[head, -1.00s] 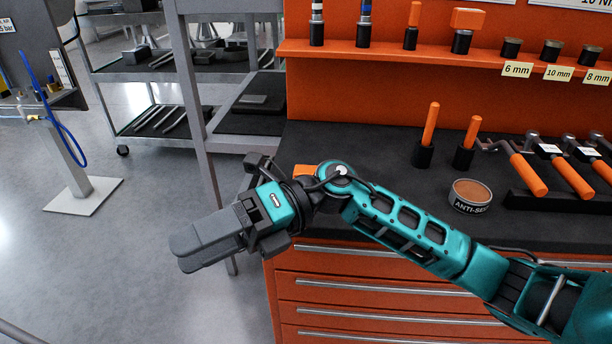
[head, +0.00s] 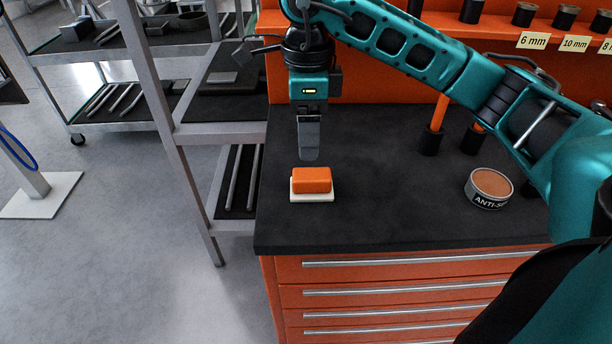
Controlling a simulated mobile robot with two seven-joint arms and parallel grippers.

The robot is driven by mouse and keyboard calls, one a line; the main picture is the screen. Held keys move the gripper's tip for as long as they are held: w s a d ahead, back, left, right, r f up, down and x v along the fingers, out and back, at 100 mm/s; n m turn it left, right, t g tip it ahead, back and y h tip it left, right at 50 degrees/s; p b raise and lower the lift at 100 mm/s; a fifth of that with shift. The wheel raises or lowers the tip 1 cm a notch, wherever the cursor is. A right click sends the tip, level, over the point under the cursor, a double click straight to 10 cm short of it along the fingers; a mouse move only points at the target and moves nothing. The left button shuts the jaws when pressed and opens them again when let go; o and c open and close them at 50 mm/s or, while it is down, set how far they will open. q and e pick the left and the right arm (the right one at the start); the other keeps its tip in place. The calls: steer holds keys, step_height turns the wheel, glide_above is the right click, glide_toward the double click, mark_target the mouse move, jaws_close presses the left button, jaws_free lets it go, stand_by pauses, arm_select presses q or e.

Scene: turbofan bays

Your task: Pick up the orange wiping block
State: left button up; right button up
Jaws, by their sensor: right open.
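The orange wiping block (head: 312,180) has an orange top on a white base. It lies on the black worktop near the left front corner of the workbench. My right gripper (head: 309,150) points down just above and behind the block in the picture, apart from it as far as I can see. Its jaws are open and nothing is between them; they are seen edge-on, so the gap hardly shows. My left gripper is not in view.
A round anti-seize tin (head: 489,187) stands on the worktop at right. Orange-handled tools (head: 438,115) stand behind my right arm. A grey shelf rack (head: 165,120) adjoins the bench's left side. The worktop between block and tin is clear.

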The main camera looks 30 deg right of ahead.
glide_above(312, 174)
steer(key=f, duration=0.5)
steer(key=shift+a, duration=0.35)
steer(key=f, duration=0.5)
steer(key=shift+d+p, duration=0.3)
steer(key=shift+d, duration=0.05)
steer(key=shift+f, duration=0.2)
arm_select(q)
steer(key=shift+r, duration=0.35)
arm_select(e)
steer(key=shift+c, duration=0.3)
steer(key=c, duration=1)
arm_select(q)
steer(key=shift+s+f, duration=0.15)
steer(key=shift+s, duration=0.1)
arm_select(e)
steer(key=shift+r, duration=0.1)
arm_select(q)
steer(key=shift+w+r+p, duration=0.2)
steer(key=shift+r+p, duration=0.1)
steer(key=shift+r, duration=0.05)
arm_select(e)
step_height(312, 174, up, 20)
